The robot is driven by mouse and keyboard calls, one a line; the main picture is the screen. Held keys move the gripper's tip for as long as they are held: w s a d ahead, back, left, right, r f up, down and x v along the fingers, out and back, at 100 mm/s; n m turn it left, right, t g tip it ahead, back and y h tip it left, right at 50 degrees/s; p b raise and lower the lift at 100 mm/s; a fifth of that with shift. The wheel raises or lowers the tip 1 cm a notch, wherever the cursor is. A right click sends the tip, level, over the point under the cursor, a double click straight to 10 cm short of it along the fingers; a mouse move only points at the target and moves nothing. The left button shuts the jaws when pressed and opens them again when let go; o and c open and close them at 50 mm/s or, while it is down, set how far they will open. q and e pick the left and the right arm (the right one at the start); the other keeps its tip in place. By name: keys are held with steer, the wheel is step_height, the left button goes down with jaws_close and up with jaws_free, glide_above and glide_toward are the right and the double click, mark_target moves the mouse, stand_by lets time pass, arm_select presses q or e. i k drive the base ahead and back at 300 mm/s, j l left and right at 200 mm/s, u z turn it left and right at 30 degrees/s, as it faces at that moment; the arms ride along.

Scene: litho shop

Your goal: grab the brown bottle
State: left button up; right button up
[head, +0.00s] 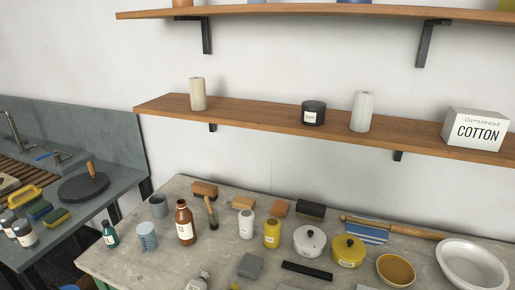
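The brown bottle (185,225) stands upright on the grey table in the head view, left of the middle. It has a white label and a narrow neck. A blue-grey cup stands to its left and a brush with a wooden handle to its right; neither hides it. Neither of my grippers shows in the head view.
The grey table (128,262) also holds a teal bottle (110,235) at its left edge, a light blue cup (147,236), a white bottle (247,226), a yellow bottle (272,233) and lidded pots. A wooden shelf (260,120) hangs above the table. A sink counter is at left.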

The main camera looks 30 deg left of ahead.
mark_target(185, 220)
steer(key=u, duration=0.45)
steer(key=j+u, duration=0.1)
steer(key=u, duration=0.4)
steer(key=i+u, duration=0.1)
steer(key=u, duration=0.8)
